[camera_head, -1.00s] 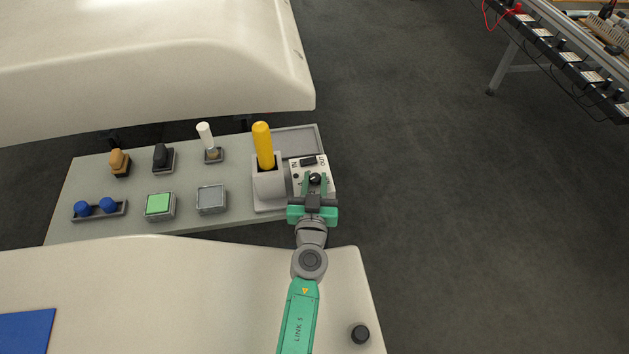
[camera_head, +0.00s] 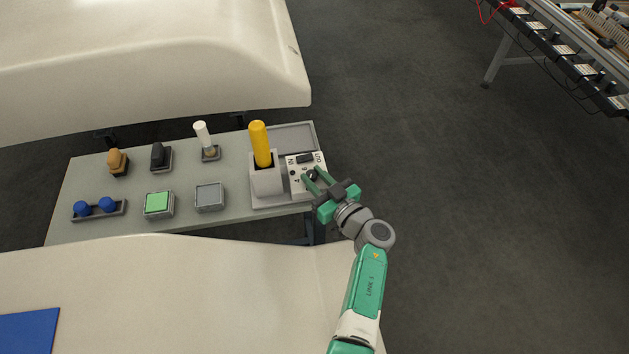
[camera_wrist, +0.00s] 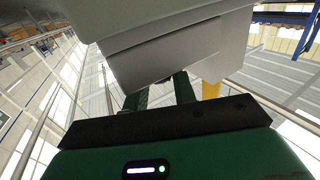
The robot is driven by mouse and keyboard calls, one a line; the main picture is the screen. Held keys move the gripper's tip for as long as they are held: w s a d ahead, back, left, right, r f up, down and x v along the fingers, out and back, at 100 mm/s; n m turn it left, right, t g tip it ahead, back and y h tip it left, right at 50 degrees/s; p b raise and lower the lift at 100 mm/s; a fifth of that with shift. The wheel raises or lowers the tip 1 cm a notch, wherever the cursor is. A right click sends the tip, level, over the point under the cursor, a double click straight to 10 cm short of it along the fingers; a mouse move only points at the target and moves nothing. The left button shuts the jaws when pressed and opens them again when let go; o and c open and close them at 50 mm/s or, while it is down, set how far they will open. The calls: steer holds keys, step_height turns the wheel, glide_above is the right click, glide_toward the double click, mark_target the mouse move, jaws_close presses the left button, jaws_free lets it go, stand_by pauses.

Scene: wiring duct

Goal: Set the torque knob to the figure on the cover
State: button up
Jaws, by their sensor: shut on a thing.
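The torque knob (camera_head: 312,176) is a small dark round knob on a white panel (camera_head: 295,183) marked IN and OUT, at the right end of the grey bench. My gripper (camera_head: 315,178) reaches in from the lower right with its green fingers shut on the knob, and they hide part of it. In the wrist view, my green fingers (camera_wrist: 162,92) run up under a grey surface, and the knob is hidden there. The cover and its figure cannot be made out.
A yellow driver (camera_head: 261,145) stands in a grey holder (camera_head: 266,184) just left of the panel. The grey bench (camera_head: 180,185) also carries a green block (camera_head: 158,203), a grey block (camera_head: 209,196) and blue knobs (camera_head: 94,206).

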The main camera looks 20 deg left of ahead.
steer(key=shift+n+g+y+b, duration=0.4)
steer(key=shift+n+g+b, duration=0.1)
steer(key=shift+g, duration=0.2)
steer(key=shift+f, duration=0.1)
steer(key=o, duration=1)
steer(key=shift+d, duration=0.15)
steer(key=p+v, duration=0.3)
steer(key=v, duration=0.4)
steer(key=shift+s+d, duration=0.2)
